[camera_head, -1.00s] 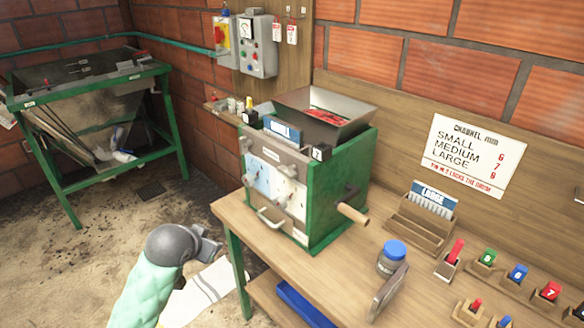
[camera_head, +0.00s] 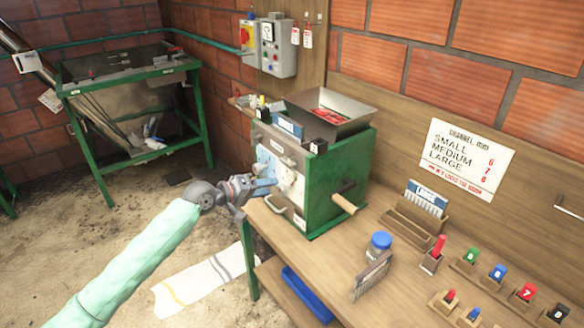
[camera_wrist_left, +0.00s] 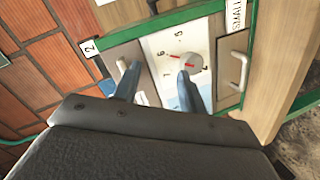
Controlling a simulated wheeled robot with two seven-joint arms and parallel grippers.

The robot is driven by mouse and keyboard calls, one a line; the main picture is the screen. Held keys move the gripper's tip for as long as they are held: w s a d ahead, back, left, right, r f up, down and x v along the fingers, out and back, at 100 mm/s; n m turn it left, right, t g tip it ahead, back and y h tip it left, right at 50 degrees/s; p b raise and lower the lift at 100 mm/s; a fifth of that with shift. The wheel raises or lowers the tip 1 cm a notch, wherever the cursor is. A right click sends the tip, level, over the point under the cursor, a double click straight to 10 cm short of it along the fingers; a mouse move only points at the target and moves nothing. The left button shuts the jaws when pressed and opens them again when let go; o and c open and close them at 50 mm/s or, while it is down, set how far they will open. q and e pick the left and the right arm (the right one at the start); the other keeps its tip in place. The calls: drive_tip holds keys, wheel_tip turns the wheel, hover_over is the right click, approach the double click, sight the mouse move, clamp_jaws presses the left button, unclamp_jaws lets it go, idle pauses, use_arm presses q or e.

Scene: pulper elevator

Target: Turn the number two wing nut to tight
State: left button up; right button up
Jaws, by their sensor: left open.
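The green pulper (camera_head: 338,190) stands on the wooden bench, its pale front plate facing left. My left gripper (camera_head: 268,186) is open just in front of that plate. In the left wrist view its two fingers (camera_wrist_left: 157,85) are apart over a white dial plate (camera_wrist_left: 168,45), with a round knob and red pointer (camera_wrist_left: 190,62) by the right finger. A number 2 tag (camera_wrist_left: 90,46) is at upper left. A light metal piece (camera_wrist_left: 124,66) on the grey strip lies beside the left finger; I cannot tell whether it is the wing nut. I see no clear contact.
A feed hopper (camera_head: 330,108) tops the pulper, and a wooden-handled crank (camera_head: 343,203) sticks out at its right. A blue-lidded jar (camera_head: 380,243), a card holder (camera_head: 415,218) and numbered blocks (camera_head: 497,272) occupy the bench. A cloth (camera_head: 200,280) lies on the floor.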

sight(284, 164)
use_arm(q)
drive_tip(key=w+d+r+n+t+h+p, duration=0.1)
drive_tip(key=w+d+r+n, duration=0.1)
drive_tip(key=n, duration=0.1)
drive_tip(key=w+d+r+n+t+h+p, duration=0.1)
drive_tip(key=w+d+r+n+p, duration=0.1)
drive_tip(key=w+d+n, duration=0.1)
drive_tip(key=shift+r, duration=0.3)
drive_tip(key=shift+w+d+f+p, duration=0.2)
drive_tip(key=shift+w+d+p, duration=0.15)
drive_tip(key=shift+w+d, duration=0.15)
use_arm(e)
drive_tip(key=s+d+f+t, duration=0.1)
drive_tip(key=s+f, duration=0.1)
drive_tip(key=s, duration=0.4)
drive_tip(key=shift+s+d+t, duration=0.25)
drive_tip(key=shift+s+t, duration=0.05)
drive_tip(key=shift+s, duration=0.05)
use_arm(q)
clamp_jaws()
use_arm(e)
drive_tip(key=shift+w, duration=0.15)
